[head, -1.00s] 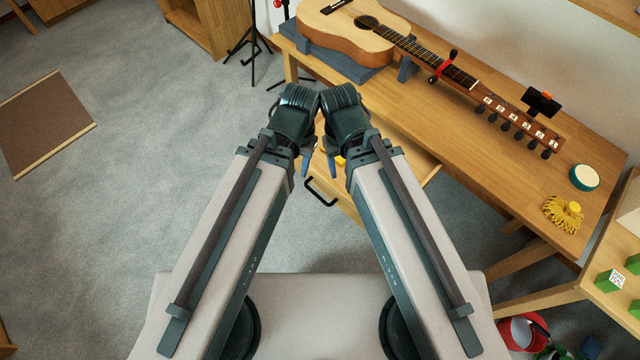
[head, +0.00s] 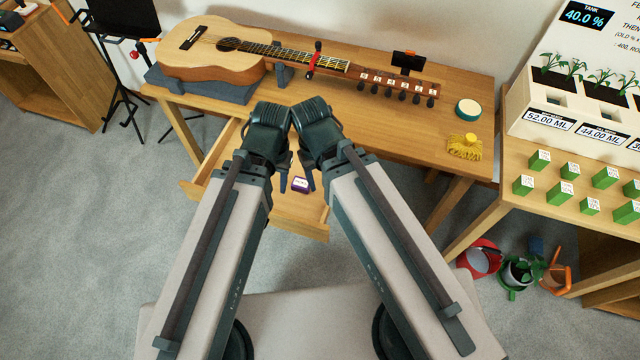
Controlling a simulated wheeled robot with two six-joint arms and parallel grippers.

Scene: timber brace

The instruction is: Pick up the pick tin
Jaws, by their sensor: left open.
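Two small containers show, and I cannot tell for sure which is the pick tin. A round teal tin with a pale lid (head: 467,109) sits on the right end of the guitar bench (head: 455,82). A small purple box with a white label (head: 300,184) lies in the bench's open drawer (head: 306,226). My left gripper (head: 284,180) is open and points down, left of the purple box in the picture and apart from the teal tin. My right gripper (head: 308,180) is beside it, its jaws too hidden to read. The arms cover part of the drawer.
A guitar (head: 215,56) lies on the bench with its neck toward the right. A yellow tasselled thing (head: 464,146) is in front of the teal tin. A planter table (head: 540,190) with several green blocks stands at right. Buckets (head: 482,258) are on the floor below.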

